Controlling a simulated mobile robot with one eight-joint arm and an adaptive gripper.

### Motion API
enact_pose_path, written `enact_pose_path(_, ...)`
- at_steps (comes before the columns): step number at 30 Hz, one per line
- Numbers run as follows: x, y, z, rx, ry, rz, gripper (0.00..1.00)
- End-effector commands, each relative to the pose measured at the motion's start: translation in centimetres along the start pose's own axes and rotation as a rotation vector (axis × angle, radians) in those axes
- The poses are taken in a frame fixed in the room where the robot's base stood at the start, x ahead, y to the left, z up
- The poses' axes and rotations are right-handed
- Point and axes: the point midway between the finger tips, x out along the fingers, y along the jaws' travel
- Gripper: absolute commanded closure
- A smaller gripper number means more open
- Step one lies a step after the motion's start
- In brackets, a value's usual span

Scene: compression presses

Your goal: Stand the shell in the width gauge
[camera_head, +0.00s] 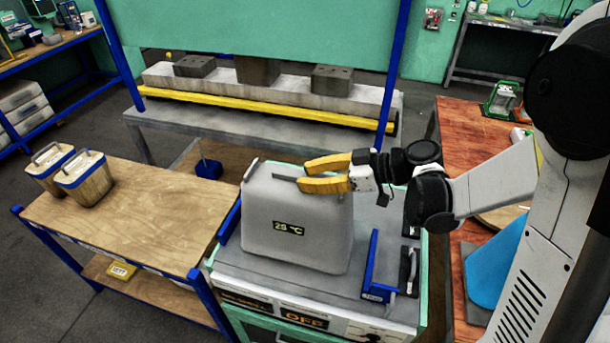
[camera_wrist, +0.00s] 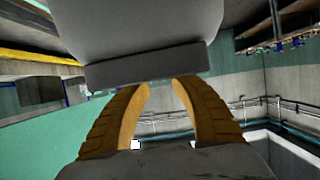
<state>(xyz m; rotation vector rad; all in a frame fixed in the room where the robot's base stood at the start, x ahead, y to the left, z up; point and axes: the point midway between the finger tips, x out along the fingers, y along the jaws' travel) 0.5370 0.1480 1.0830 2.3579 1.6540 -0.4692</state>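The shell (camera_head: 296,225) is a grey rounded block with a black "25 °C" label. It stands upright on the bench top, between the left blue upright (camera_head: 230,222) and the right blue upright (camera_head: 370,273) of the width gauge. A small gap shows between the shell and the right upright. I cannot tell if it touches the left one. My gripper (camera_head: 301,174) has yellow fingers and is at the shell's top, pointing left, with a gap between its fingers. In the wrist view, the fingers (camera_wrist: 160,84) stand apart below a dark band, with a grey mass, likely the shell (camera_wrist: 140,25), above.
A wooden table (camera_head: 150,215) stands left, with two handled containers (camera_head: 85,178) on it. A green press with a yellow bar (camera_head: 250,110) is behind. A reddish table (camera_head: 470,150) stands right, with a blue sloped object (camera_head: 497,262) on it.

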Motion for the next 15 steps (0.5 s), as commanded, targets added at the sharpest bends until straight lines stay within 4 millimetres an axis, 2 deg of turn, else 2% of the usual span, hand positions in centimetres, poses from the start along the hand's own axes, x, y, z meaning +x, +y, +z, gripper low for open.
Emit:
enact_pose_path(9, -7.0, 0.1, -0.2, 0.001, 0.000, 0.005, 0.73)
enact_pose_path(15, -10.2, 0.1, -0.1, 0.000, 0.000, 0.003, 0.73)
